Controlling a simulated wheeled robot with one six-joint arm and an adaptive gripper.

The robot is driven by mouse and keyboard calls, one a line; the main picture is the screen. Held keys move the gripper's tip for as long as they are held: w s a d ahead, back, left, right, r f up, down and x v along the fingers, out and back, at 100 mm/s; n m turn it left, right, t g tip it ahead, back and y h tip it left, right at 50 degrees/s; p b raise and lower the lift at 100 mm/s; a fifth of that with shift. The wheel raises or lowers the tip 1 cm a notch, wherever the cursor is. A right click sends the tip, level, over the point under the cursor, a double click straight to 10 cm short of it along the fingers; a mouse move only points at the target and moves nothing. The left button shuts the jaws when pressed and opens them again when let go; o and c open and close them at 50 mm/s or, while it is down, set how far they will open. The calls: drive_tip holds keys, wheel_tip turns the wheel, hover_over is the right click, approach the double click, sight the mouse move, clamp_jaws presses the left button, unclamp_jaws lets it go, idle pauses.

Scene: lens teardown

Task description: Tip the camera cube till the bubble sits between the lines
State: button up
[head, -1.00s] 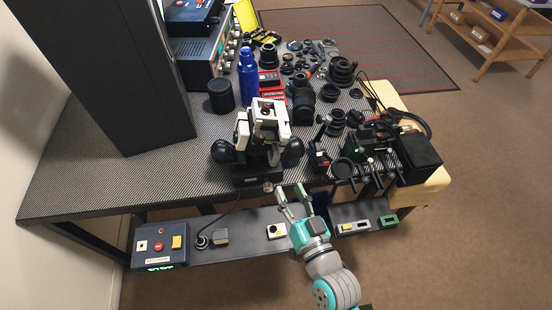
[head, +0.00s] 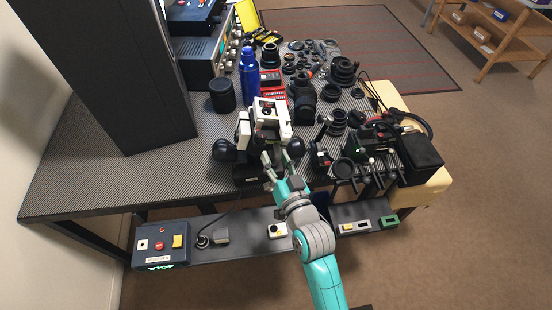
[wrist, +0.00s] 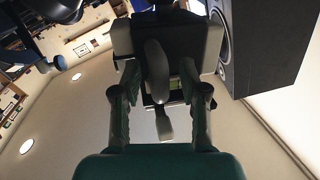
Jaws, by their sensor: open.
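The camera cube (head: 272,110), a white and black block with a small red mark on top, sits in a dark stand near the table's front edge. Black round knobs (head: 223,150) flank the stand. My gripper (head: 277,160) is open at the front of the stand, just below the cube. In the wrist view, my two fingers stand apart on either side of a grey lever-like part (wrist: 157,72) under the dark body. I cannot tell whether they touch it.
A black cylinder (head: 222,95) and a blue bottle (head: 249,75) stand behind the cube. Several lenses and rings crowd the right. A low shelf holds a control box (head: 160,246) with buttons. A tall dark column (head: 130,80) rises at left. The table's left front is bare.

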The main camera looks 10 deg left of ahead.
clamp_jaws()
